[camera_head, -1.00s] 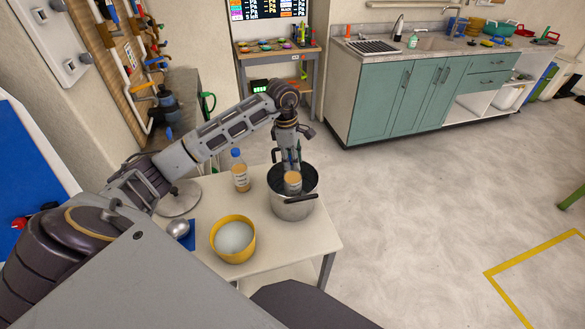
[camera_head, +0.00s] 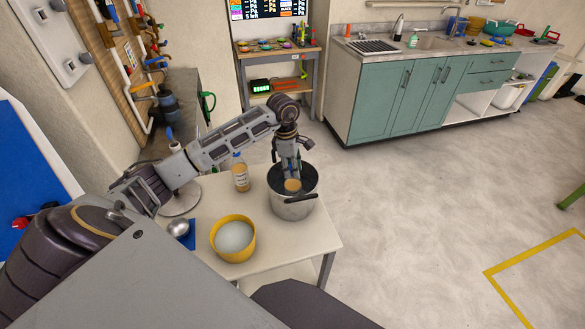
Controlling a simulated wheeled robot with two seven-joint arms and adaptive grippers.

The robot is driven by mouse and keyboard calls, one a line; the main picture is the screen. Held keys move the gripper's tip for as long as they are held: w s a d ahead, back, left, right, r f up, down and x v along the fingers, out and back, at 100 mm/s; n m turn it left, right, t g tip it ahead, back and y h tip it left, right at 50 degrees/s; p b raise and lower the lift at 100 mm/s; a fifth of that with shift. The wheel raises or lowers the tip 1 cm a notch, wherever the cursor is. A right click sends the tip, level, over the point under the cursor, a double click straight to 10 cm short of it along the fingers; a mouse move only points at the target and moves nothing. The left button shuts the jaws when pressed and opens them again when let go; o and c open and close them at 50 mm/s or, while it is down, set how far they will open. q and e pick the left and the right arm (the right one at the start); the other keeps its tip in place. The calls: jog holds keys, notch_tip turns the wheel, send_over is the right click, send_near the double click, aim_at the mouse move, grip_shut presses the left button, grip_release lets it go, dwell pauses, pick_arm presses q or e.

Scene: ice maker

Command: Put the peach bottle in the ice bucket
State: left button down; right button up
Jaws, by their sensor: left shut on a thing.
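The ice bucket (camera_head: 290,208) is a grey metal pot with a dark handle, standing at the right side of the small white table. My left gripper (camera_head: 291,175) reaches down into its opening from above. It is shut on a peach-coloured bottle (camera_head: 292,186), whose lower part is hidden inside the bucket. My right gripper is not in view.
A yellow bowl (camera_head: 233,240) with whitish contents stands at the table's front. A metal scoop (camera_head: 178,228) lies on a blue mat to its left. A round grey base (camera_head: 180,200) is at the table's left. Floor to the right is clear.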

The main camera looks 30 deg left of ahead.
pick_arm(q)
jog(key=c, duration=1.5)
grip_release()
jog(key=shift+f, duration=0.1)
jog(key=shift+c, duration=0.2)
jog(key=o, duration=0.4)
jog(key=shift+r, duration=0.55)
jog(key=r, duration=0.6)
jog(key=a+r, duration=0.1)
jog(key=r, duration=0.2)
jog(key=shift+s+a+r, duration=0.1)
jog(key=shift+s+r, duration=0.1)
jog(key=shift+r, duration=0.05)
jog(key=shift+s+a+r, duration=0.1)
jog(key=shift+r, duration=0.7)
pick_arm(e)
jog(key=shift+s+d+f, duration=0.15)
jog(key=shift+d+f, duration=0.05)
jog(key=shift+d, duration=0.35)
